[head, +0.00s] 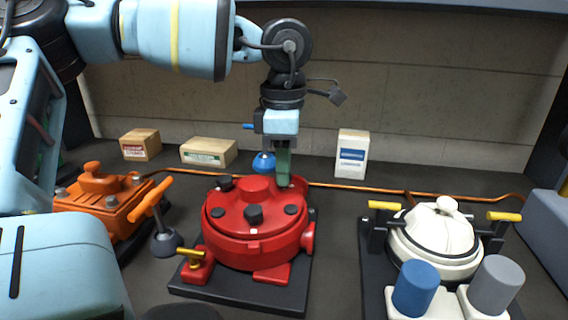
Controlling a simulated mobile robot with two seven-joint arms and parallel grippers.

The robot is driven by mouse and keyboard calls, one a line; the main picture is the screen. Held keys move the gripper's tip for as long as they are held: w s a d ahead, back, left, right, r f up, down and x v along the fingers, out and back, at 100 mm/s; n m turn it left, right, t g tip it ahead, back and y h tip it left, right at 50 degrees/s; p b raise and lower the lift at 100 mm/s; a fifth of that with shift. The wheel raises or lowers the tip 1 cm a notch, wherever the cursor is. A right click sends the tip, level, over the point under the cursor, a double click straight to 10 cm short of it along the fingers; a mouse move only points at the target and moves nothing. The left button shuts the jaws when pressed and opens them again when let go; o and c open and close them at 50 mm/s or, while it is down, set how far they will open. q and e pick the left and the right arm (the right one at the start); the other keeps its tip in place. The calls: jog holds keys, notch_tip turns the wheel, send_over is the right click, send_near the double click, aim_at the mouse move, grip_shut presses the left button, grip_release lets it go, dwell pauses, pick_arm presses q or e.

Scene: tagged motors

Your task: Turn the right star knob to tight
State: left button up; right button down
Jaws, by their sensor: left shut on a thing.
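The red round motor housing (253,245) sits on a dark base plate (238,298) in the middle of the bench. Its lid carries a dark star knob at the back left (225,183) and another at the front (254,214). Small dark caps sit on the lid at left (218,212) and right (291,210). My left gripper (283,181) points down at the lid's back right edge, its greenish fingers shut. What they hold, likely the right star knob, is hidden by the fingers. I cannot see how tight any knob is. My right gripper is not in view.
An orange cover (97,192) stands left, with an orange-handled lever (150,200) nearby. A white lidded pot (434,238) with yellow handles and blue and grey cylinders (416,287) stand right.

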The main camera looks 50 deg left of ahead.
pick_arm(q)
jog(key=m, duration=0.4)
jog(key=shift+w+r+m, duration=0.1)
jog(key=shift+r+m, duration=0.15)
jog(key=shift+m, duration=0.05)
jog(key=m, duration=0.3)
jog(key=shift+m, duration=0.4)
jog(key=m, duration=0.3)
jog(key=shift+m+p, duration=0.3)
jog(key=m, duration=1.1)
jog(key=shift+m+p, duration=0.3)
jog(key=m, duration=0.6)
jog(key=shift+m, duration=0.3)
